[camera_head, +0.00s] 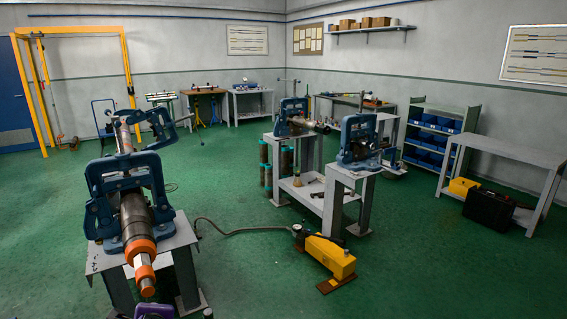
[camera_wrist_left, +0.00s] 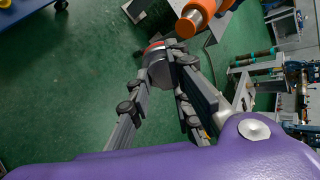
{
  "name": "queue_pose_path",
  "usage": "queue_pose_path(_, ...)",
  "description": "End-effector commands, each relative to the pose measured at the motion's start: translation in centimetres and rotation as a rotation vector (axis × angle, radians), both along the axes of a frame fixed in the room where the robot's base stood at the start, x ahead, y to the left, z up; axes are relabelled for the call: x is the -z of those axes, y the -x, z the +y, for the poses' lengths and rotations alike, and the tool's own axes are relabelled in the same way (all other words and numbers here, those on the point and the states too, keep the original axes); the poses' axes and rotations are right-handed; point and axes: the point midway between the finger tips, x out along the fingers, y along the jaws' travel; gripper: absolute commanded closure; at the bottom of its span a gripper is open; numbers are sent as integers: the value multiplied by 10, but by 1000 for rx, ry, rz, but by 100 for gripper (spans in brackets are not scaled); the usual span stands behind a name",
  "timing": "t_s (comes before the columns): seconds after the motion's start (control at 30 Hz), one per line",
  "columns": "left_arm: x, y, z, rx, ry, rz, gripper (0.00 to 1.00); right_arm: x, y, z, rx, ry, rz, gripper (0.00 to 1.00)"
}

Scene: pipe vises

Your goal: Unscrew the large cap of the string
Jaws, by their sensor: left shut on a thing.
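My left gripper (camera_wrist_left: 165,66) shows in the left wrist view, with its fingers shut on a short dark grey cylinder with a red rim, which looks like the large cap (camera_wrist_left: 157,70). The held cap appears apart from the string's orange end (camera_wrist_left: 196,16), with floor visible between them. In the head view the string (camera_head: 135,218) lies clamped in a blue vise, its orange and silver end pointing toward me. Only a purple piece of my arm shows at the bottom edge there. My right gripper is in neither view.
The blue vise (camera_head: 101,190) stands on a grey metal table (camera_head: 185,238). A yellow pump (camera_head: 329,256) with a hose lies on the floor to the right. Two more vises stand on a grey bench (camera_head: 354,172) beyond. Green floor is open in between.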

Motion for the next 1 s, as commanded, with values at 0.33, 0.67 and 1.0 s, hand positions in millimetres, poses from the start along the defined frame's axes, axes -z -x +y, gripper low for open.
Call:
queue_pose_path(0.33, -1, -1, 0, 0, 162, 262, 100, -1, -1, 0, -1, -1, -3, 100)
queue_pose_path(0.67, -2, -3, 2, -4, 372, 605, 100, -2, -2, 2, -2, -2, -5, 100)
queue_pose_path(1.0, 0, 0, 0, -2, 436, 711, 100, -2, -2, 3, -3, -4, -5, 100)
